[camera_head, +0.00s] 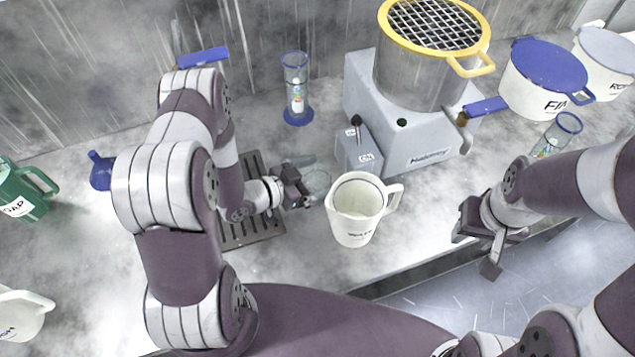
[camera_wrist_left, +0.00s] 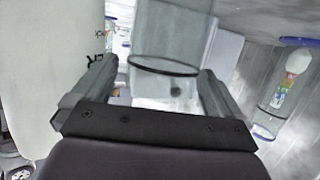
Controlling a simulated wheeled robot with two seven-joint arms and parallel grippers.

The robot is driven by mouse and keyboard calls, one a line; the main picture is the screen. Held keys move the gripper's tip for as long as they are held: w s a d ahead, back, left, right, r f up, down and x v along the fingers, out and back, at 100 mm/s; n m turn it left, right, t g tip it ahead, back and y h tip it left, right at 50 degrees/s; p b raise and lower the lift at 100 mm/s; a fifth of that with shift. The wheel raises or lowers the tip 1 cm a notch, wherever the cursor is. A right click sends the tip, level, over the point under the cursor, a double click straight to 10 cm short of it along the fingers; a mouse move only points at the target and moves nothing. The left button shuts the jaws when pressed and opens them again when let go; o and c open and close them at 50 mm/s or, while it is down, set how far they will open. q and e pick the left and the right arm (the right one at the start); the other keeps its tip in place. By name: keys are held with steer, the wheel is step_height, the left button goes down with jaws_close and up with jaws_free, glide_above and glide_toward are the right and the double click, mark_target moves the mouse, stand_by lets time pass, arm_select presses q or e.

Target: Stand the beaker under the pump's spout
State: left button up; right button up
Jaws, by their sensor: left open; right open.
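A clear glass beaker (camera_head: 319,180) stands on the counter, just left of a white jug. In the left wrist view the beaker (camera_wrist_left: 165,45) shows as a clear cylinder with a dark ring, between the two finger lines. My left gripper (camera_head: 306,181) is open with its fingers on either side of the beaker; I cannot tell whether they touch it. A grey machine (camera_head: 420,145) with a small switch box (camera_head: 357,152) stands behind; I cannot tell which part is the pump's spout. My right gripper (camera_head: 477,250) is open and empty near the counter's front edge.
The white jug (camera_head: 352,222) is close beside the beaker and fills the left of the left wrist view (camera_wrist_left: 45,70). A slotted drain (camera_head: 243,235) lies under my left arm. A blue-based cylinder (camera_head: 297,85) stands behind. Labelled pots (camera_head: 535,92) stand at right.

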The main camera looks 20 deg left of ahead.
arm_select(q)
steer(key=shift+w+d, duration=0.1)
steer(key=c, duration=1.1)
